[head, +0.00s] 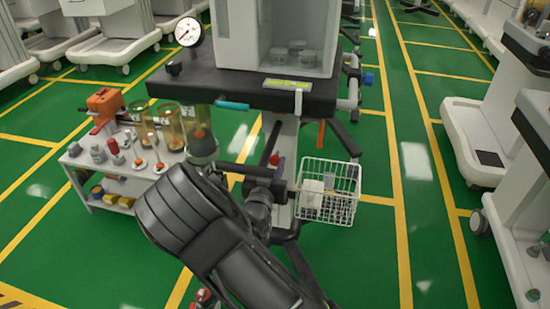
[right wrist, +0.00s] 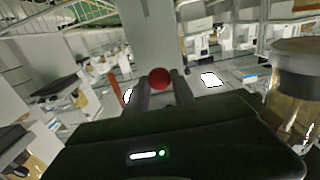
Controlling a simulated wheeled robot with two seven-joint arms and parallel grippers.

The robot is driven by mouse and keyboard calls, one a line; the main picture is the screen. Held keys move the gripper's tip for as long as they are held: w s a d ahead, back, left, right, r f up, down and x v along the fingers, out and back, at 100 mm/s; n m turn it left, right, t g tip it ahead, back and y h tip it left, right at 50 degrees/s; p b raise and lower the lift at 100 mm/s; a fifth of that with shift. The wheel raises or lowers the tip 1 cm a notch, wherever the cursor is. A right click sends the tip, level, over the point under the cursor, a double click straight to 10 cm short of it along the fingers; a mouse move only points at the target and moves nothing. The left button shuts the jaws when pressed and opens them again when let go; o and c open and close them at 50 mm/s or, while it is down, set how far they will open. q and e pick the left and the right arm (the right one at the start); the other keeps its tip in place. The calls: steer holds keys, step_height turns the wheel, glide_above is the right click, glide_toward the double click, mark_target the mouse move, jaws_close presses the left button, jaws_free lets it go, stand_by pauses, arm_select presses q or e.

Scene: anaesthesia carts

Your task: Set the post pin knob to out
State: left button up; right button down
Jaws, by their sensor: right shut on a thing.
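The red round post pin knob (right wrist: 159,78) shows in the right wrist view between my right gripper's two fingers (right wrist: 160,90), in front of a pale upright post (right wrist: 147,40). The fingers are shut on it. In the head view my right gripper (head: 282,187) reaches to the pale post (head: 285,150) under the cart's dark top. The wrist hides much of the grip there. A small red part (head: 274,159) shows just above the gripper; I cannot tell whether it is the same knob. Whether the knob is in or out cannot be told. My left gripper is not in view.
A white wire basket (head: 345,191) hangs just right of the gripper. A low white trolley (head: 120,183) with amber canisters (head: 171,126) and small parts stands to the left. The cart's dark top (head: 235,92) overhangs the post.

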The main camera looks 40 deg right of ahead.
steer(key=c, duration=1.1)
jaws_free()
steer(key=p+v, duration=0.1)
steer(key=v, duration=0.6)
steer(key=shift+s+a+p, duration=0.2)
steer(key=shift+a+p, duration=0.15)
